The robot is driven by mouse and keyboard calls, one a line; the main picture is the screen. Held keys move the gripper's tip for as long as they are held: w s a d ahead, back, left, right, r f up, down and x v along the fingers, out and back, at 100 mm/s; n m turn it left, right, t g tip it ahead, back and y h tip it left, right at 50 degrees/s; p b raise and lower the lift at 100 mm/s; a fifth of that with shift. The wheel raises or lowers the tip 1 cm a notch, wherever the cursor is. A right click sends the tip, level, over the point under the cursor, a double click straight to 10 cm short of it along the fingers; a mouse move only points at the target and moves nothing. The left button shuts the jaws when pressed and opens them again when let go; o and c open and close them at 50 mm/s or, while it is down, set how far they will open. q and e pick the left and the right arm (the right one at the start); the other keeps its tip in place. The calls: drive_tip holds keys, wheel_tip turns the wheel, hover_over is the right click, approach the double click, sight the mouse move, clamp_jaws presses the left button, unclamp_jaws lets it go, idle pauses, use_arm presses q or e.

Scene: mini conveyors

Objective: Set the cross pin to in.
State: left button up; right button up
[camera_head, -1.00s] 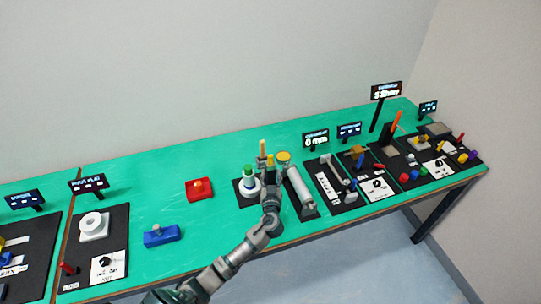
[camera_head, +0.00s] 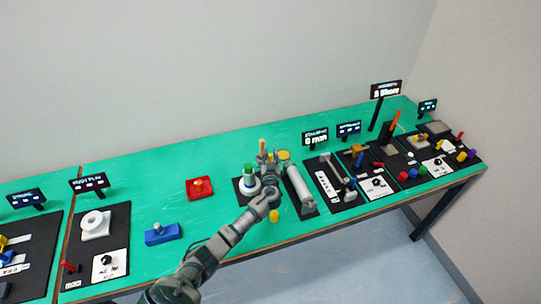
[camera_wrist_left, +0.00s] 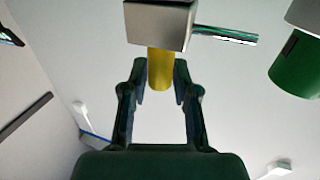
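My left arm reaches over the bench, and its gripper (camera_head: 267,157) is at a small black station near the middle. In the left wrist view, a yellow cylinder (camera_wrist_left: 160,70) stands between the fingertips (camera_wrist_left: 160,82), under a grey block (camera_wrist_left: 158,24). A thin metal rod (camera_wrist_left: 225,35) sticks out of the block's right side. I cannot tell whether the fingers touch the yellow cylinder. No label shows which part is the cross pin. My right gripper is not in view.
A green-topped white post (camera_head: 248,180) stands left of the gripper; a green cylinder (camera_wrist_left: 300,68) shows in the wrist view. A grey cylinder (camera_head: 299,187) lies right. Red (camera_head: 199,188) and blue (camera_head: 162,234) blocks sit left, with bare green bench around them. More stations fill the right.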

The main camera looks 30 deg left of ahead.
use_arm(q)
clamp_jaws()
drive_tip(key=shift+s+a+f+b, duration=0.1)
drive_tip(key=shift+s+a+b, duration=0.25)
drive_tip(key=shift+s+a, duration=0.75)
drive_tip(key=shift+o, duration=2)
unclamp_jaws()
drive_tip(key=shift+s, duration=0.1)
drive_tip(key=shift+o, duration=0.9)
drive_tip(key=shift+s, duration=0.15)
drive_tip(key=v, duration=1.2)
